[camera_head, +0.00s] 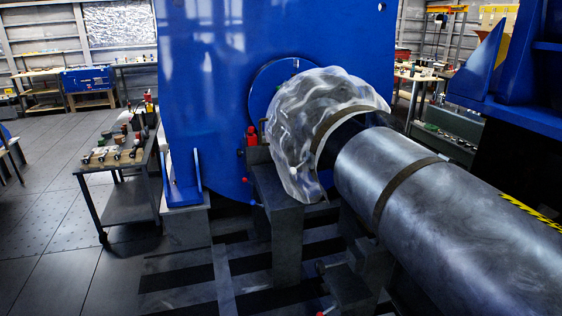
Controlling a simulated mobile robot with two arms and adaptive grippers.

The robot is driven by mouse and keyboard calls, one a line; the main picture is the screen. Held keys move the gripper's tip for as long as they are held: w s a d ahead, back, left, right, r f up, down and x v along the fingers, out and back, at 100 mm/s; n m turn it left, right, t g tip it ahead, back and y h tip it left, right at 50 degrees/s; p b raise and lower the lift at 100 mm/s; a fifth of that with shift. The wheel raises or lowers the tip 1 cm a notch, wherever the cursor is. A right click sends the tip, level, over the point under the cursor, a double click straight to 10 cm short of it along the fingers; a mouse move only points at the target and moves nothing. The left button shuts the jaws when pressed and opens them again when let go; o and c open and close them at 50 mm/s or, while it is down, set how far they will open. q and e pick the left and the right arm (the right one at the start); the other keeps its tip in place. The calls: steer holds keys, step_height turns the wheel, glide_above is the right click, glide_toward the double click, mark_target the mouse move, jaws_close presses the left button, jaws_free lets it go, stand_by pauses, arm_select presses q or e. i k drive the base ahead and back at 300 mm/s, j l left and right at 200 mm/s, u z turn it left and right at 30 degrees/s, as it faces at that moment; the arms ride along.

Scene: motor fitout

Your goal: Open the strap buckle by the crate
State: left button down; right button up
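A large grey metal cylinder (450,225) runs from the lower right toward a tall blue panel (215,95). A dark brown band (388,192) goes around the cylinder. A second brown band (328,122) lies at the edge of a crumpled, shiny clear wrap (300,110) at the cylinder's far end. I cannot make out a buckle on either band. No crate can be told for certain. Small red parts (252,135) sit at the panel beside the wrap; what they are is too small to tell. Neither of my grippers is in view.
A dark wheeled cart (130,205) with small items stands left of the panel. Grey support blocks (285,235) stand below the wrap. The floor (60,240) at the lower left is clear. Workbenches (45,90) line the back. A blue structure (500,95) rises at the right.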

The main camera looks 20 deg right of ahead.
mark_target(293, 170)
steer(key=i+j+z, duration=0.15)
steer(key=i+z, duration=0.25)
steer(key=i, duration=0.2)
steer(key=i+j+z, duration=0.35)
steer(key=i, duration=0.25)
steer(key=i+j+z, duration=0.4)
steer(key=i+j, duration=0.05)
steer(key=i, duration=0.1)
